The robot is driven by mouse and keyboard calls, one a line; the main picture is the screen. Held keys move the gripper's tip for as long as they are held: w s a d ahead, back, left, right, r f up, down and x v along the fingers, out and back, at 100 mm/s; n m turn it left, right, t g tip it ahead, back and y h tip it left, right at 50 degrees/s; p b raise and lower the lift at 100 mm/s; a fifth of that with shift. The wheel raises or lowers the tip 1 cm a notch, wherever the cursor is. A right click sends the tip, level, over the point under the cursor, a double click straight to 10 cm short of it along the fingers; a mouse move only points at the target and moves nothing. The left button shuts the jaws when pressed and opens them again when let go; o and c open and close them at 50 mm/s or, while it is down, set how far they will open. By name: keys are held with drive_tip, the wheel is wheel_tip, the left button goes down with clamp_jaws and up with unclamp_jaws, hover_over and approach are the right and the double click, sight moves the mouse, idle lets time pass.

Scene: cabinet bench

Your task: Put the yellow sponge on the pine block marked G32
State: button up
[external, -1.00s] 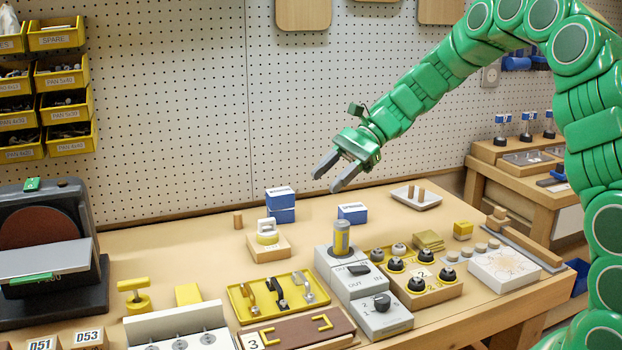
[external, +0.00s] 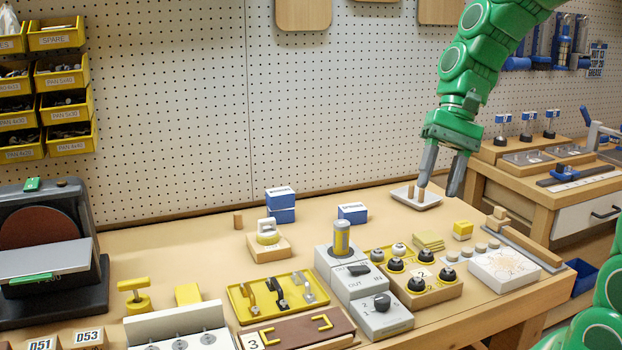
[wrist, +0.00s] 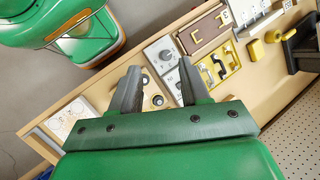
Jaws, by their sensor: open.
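A small yellow block (external: 463,229), which may be the sponge, sits on the right part of the bench. Another yellow block (external: 188,294) lies behind the white rack at the front left; I cannot tell for certain which is the sponge. Pine blocks marked D51 (external: 42,343) and D53 (external: 89,337) show at the lower left; I can read no G32 mark. My gripper (external: 440,190) points down with fingers apart and empty, above the bench's back right, behind and left of the small yellow block. Its open fingers also show in the wrist view (wrist: 157,82).
A white tray with wooden pegs (external: 428,198) lies close to my fingers. Flat yellow pads (external: 428,240), a black-knobbed board (external: 440,290), grey switch boxes (external: 385,320) and blue boxes (external: 352,213) crowd the bench. The pegboard wall (external: 340,110) stands behind.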

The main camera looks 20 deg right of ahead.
drive_tip(key=s+d+n+t+h, duration=0.1)
drive_tip(key=s+d+n+h, duration=0.2)
drive_tip(key=s+d, duration=1)
drive_tip(key=s+h, duration=0.2)
drive_tip(key=shift+s+d+n, duration=0.2)
drive_tip(key=shift+s+n, duration=0.15)
drive_tip(key=shift+n, duration=0.05)
